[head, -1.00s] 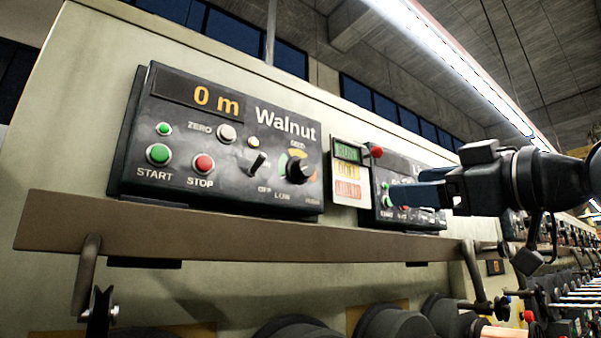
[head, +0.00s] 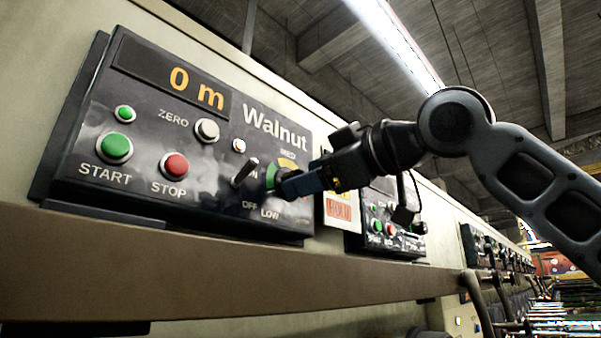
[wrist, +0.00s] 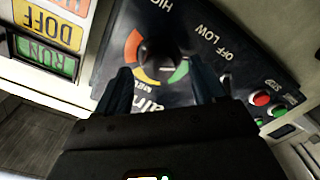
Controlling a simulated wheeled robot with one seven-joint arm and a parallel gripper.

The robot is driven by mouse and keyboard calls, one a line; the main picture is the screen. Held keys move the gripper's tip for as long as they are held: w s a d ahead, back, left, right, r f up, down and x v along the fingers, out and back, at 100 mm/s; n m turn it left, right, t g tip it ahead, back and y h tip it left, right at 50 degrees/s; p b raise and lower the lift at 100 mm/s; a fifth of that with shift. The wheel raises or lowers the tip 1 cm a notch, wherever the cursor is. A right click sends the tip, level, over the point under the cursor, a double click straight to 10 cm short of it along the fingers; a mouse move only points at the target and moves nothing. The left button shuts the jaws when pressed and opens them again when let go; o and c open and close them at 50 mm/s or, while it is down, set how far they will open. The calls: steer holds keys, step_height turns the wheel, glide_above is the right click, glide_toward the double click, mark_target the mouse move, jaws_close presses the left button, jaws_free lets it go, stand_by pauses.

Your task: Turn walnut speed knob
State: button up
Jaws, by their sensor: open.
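The Walnut panel (head: 100,204) is a dark box on the machine face; its display reads 0 m. Its speed knob (wrist: 158,58) is black, inside a coloured arc dial, and shows in the wrist view just beyond my fingertips. In the head view my gripper (head: 284,187) covers the knob. In the wrist view my gripper (wrist: 163,82) is open, with one finger on each side of the knob's line. I cannot tell whether the fingers touch the knob or how far they reach around it.
A toggle switch (head: 245,171) stands close left of my gripper. Green start (head: 115,148) and red stop (head: 175,166) buttons are further left. A status card (wrist: 45,32) hangs beside the panel. A brown rail (head: 220,262) runs below. Another panel (head: 390,235) is to the right.

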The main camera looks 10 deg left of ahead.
steer(key=shift+x, duration=1.1)
steer(key=c, duration=1.1)
